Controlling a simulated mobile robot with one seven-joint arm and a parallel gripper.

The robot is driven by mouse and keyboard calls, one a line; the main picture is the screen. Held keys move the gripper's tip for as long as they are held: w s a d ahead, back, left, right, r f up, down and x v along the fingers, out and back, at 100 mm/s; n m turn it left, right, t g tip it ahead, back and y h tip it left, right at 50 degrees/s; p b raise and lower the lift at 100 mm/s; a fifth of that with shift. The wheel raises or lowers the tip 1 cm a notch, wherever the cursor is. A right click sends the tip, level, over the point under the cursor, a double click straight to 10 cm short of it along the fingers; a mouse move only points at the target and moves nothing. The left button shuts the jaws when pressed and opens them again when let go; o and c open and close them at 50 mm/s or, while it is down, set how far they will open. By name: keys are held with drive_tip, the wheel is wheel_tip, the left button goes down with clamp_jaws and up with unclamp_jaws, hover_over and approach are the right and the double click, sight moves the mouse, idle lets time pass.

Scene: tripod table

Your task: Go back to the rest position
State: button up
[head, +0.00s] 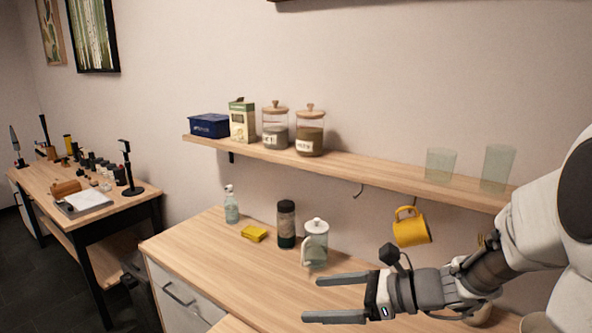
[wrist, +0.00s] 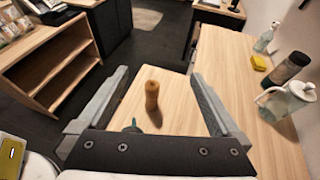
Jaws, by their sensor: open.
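My gripper (head: 312,299) is open, with nothing between its fingers in the head view. It is above the front part of the wooden counter (head: 195,245), in front of the glass jug with a white lid (head: 316,243). In the wrist view the two fingers of my gripper (wrist: 160,75) are spread wide. A brown cylindrical object (wrist: 152,96) stands on a light wooden surface below, seen between the fingers and apart from them. A small dark green tip (wrist: 133,126) shows beside it, mostly hidden by the gripper body.
A dark bottle (head: 286,224), yellow sponge (head: 254,233) and soap bottle (head: 231,205) stand on the counter. A yellow mug (head: 410,228) hangs under the shelf (head: 370,170), close to my arm. Glasses and jars stand on the shelf. A second table (head: 140,199) is at left.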

drive_tip(key=s+a+n+g+h, duration=0.35)
drive_tip(key=s+n+h, duration=0.35)
drive_tip(key=s+n, duration=0.6)
drive_tip(key=s+d+r+n+t+h, duration=0.1)
drive_tip(key=d+r+n+t+h, duration=0.1)
drive_tip(key=d, duration=0.5)
drive_tip(key=s+d+r+n+t+h, duration=0.2)
drive_tip(key=d+r+n+h, duration=0.2)
drive_tip(key=d+n, duration=0.2)
drive_tip(key=shift+d+n+t+p, duration=0.35)
drive_tip(key=shift+n+p, duration=0.05)
